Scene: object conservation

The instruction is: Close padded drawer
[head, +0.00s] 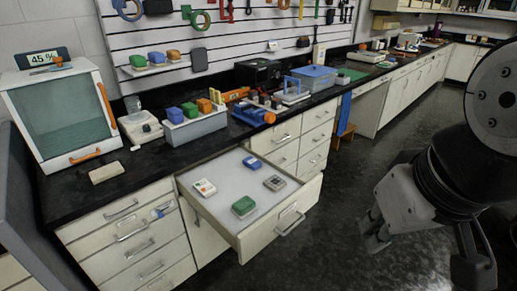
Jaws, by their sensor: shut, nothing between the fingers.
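The padded drawer (222,208) is pulled open from the cabinet below the dark counter. Its pale lined floor holds a white item (204,187), a blue item (253,162), a green block (243,207) and a grey item (274,183), spaced apart. The drawer front has a metal bar handle (291,224). My gripper (376,241) is shut and empty, low over the floor to the right of the drawer front, apart from it. My arm fills the right side, and part of the gripper is hard to make out.
The counter (85,194) carries a glass-fronted cabinet (65,115), a scale (140,128), a bin of coloured blocks (196,127) and a blue-lidded box (314,78). Closed drawers flank the open one. Dark floor (330,250) is clear beside the drawer.

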